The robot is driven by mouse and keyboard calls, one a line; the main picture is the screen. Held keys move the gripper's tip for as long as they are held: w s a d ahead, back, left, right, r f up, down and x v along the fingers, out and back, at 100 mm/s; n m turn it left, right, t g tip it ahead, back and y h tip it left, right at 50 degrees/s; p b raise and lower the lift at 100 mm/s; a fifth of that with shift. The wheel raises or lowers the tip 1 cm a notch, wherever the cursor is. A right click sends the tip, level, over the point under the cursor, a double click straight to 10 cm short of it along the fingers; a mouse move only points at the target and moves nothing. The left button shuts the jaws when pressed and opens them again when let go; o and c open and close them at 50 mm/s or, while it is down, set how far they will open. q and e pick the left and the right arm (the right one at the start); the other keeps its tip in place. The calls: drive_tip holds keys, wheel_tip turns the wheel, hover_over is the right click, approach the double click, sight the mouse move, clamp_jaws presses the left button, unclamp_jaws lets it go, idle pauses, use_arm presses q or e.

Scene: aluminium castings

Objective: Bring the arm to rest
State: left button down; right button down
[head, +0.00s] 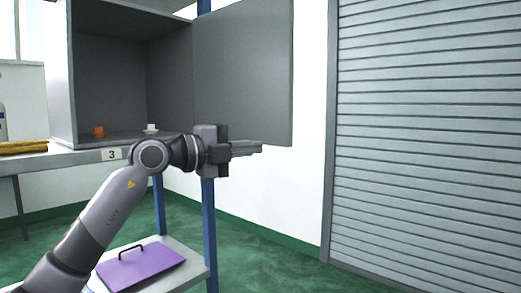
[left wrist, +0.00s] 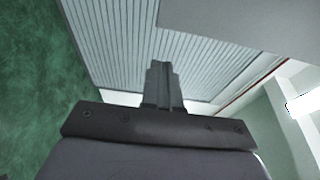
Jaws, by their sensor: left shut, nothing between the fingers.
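My left arm comes in from the lower left of the head view and stretches to the right at mid-height. My left gripper (head: 258,147) is shut and empty, in front of the lower part of the open grey cabinet door (head: 245,75). In the left wrist view the fingers (left wrist: 162,68) lie together with nothing between them. I cannot tell from these views whether the gripper touches the door. My right gripper is not in view.
A grey cabinet (head: 110,85) stands open on a bench marked 3, with an orange cup (head: 99,132) and a white cup (head: 151,129) inside. A purple lid (head: 140,268) lies on a lower shelf. A roller shutter (head: 430,130) is at right. Green floor (head: 265,260) is clear.

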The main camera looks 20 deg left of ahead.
use_arm(q)
drive_tip(key=s+a+b, duration=0.2)
drive_tip(key=s, duration=0.4)
drive_tip(key=s+d+f+g+h+p, duration=0.1)
drive_tip(key=d+f+h, duration=0.25)
drive_tip(key=f, duration=0.25)
drive_tip(key=d+f+g+h, duration=0.1)
drive_tip(key=d+f+h, duration=0.1)
drive_tip(key=d+f, duration=0.3)
drive_tip(key=s+a+f+n+t+y+p, duration=0.1)
drive_tip(key=s+a+f+n+t+y, duration=0.15)
drive_tip(key=f+n, duration=0.55)
drive_tip(key=s+a+f+n+t+y, duration=0.1)
drive_tip(key=f+n+t+y, duration=0.4)
drive_tip(key=f, duration=0.6)
drive_tip(key=s+f+n+g+y, duration=0.3)
drive_tip(key=s+f, duration=0.7)
drive_tip(key=f, duration=0.4)
drive_tip(key=s+f+n+g+y+p, duration=0.1)
drive_tip(key=s+f+n+g+y, duration=0.2)
drive_tip(key=s+f+n+g, duration=0.3)
drive_tip(key=s+f+n, duration=0.1)
drive_tip(key=s+f, duration=0.3)
drive_tip(key=f, duration=0.4)
drive_tip(key=shift+s+f+y, duration=0.15)
drive_tip(key=shift+s+y, duration=0.15)
drive_tip(key=shift+s, duration=0.1)
drive_tip(key=shift+a+g, duration=0.25)
